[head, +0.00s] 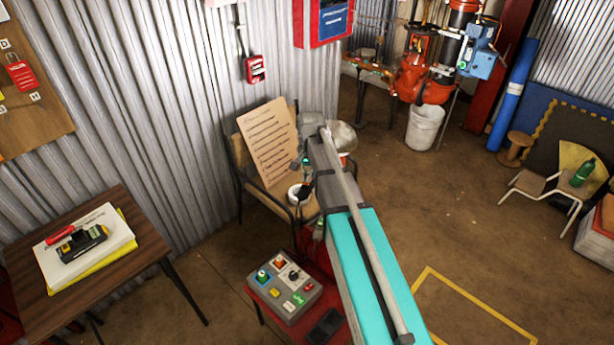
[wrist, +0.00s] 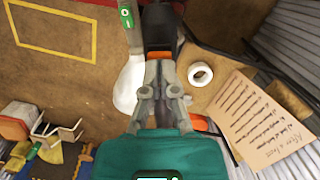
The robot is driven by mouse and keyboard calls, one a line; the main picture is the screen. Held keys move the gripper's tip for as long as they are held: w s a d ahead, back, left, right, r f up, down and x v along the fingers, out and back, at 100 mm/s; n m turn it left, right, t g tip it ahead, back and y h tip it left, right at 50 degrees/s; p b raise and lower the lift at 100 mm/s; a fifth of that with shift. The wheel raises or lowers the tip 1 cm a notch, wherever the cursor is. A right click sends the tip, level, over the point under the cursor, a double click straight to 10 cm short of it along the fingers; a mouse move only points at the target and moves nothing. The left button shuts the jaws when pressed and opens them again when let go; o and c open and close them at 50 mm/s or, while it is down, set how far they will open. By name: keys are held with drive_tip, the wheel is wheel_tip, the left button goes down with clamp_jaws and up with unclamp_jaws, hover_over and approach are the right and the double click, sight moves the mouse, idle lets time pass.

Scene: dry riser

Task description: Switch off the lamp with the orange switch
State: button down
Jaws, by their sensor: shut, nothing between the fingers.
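A grey control box (head: 285,286) stands on a red surface below my arm in the head view, with several coloured knobs and buttons on top. An orange-toned control (head: 279,264) shows at its back edge; I cannot tell for sure that it is the orange switch. The box does not show clearly in the wrist view. My gripper (wrist: 160,68) is shut and empty. In the head view my gripper (head: 304,188) is small and partly hidden by my arm, above and behind the box. I cannot identify the lamp for sure.
A chair beyond the box holds a leaning handwritten board (head: 268,150) and a white roll (head: 299,194), which also shows in the wrist view (wrist: 200,73). A wooden table (head: 150,248) stands at left. The floor at right, around the yellow outline (head: 430,270), is open.

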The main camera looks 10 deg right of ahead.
drive_tip(key=shift+s, duration=0.2)
drive_tip(key=shift+w, duration=0.2)
drive_tip(key=shift+w+d+f, duration=0.1)
drive_tip(key=shift+w+d, duration=0.35)
drive_tip(key=shift+w, duration=0.2)
idle(0.4)
wheel_tip(320, 180, up, 14)
drive_tip(key=w+d+p, duration=0.1)
drive_tip(key=w+p, duration=0.1)
drive_tip(key=p, duration=1.2)
drive_tip(key=shift+d, duration=0.25)
drive_tip(key=shift+f, duration=0.1)
drive_tip(key=s+a+n, duration=0.1)
drive_tip(key=s+n, duration=0.2)
drive_tip(key=s, duration=0.7)
drive_tip(key=s+a+n+t+h, duration=0.1)
drive_tip(key=s+n, duration=0.3)
drive_tip(key=s, duration=0.7)
drive_tip(key=shift+s+a+f, duration=0.15)
drive_tip(key=shift+a+f, duration=0.05)
drive_tip(key=shift+a, duration=0.1)
